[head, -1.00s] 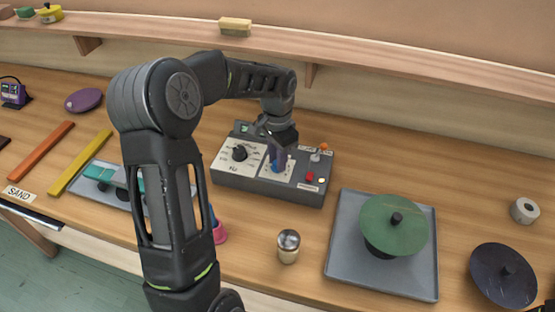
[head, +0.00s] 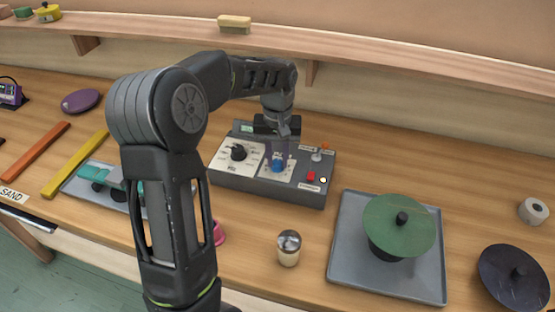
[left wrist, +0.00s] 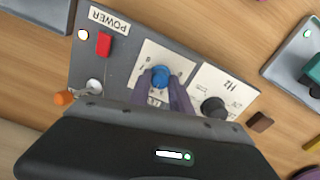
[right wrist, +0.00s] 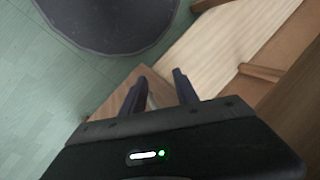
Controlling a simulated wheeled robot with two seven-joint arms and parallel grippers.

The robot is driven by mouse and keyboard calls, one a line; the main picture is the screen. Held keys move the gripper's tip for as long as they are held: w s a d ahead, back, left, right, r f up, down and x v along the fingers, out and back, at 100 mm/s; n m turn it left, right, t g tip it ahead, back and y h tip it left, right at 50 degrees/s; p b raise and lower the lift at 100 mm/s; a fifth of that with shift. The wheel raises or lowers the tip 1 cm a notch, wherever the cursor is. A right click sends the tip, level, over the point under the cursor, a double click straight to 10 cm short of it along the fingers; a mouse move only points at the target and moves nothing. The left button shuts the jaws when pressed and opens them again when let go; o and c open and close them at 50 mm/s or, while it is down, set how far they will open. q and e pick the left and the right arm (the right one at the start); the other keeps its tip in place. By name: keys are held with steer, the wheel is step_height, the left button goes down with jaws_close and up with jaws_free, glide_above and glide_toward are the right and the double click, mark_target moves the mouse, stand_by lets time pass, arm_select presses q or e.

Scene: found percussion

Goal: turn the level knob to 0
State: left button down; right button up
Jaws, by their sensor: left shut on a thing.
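The grey control box (head: 228,178) stands on the bench. A blue knob (head: 277,166) sits on its right white dial plate; it also shows in the left wrist view (left wrist: 160,75). The plate's wording is too small or covered to read. My left gripper (head: 278,154) points down over this knob, with its fingers (left wrist: 160,82) closed on the knob's two sides. The knob's pointer and exact setting cannot be made out. My right gripper (right wrist: 158,78) shows only in its wrist view, fingers apart and empty.
On the box are a black knob (head: 238,152) on the Hz dial, a red POWER switch (left wrist: 104,43), a lit white lamp (left wrist: 83,35) and an orange-tipped lever (left wrist: 64,97). A metal-topped shaker (head: 288,248) and a grey tray (head: 345,272) with a green cymbal (head: 385,222) stand nearer.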

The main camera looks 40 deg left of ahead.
arm_select(q)
steer(key=n, duration=0.6)
steer(key=shift+b, duration=0.3)
steer(key=n, duration=0.6)
steer(key=shift+r+n, duration=0.1)
steer(key=shift+n, duration=0.3)
steer(key=n+p, duration=0.1)
steer(key=n, duration=0.2)
steer(key=shift+n, duration=0.3)
steer(key=n, duration=0.2)
steer(key=shift+n+p, duration=0.4)
steer(key=n+p, duration=0.2)
steer(key=n, duration=0.3)
steer(key=c, duration=1.2)
jaws_free()
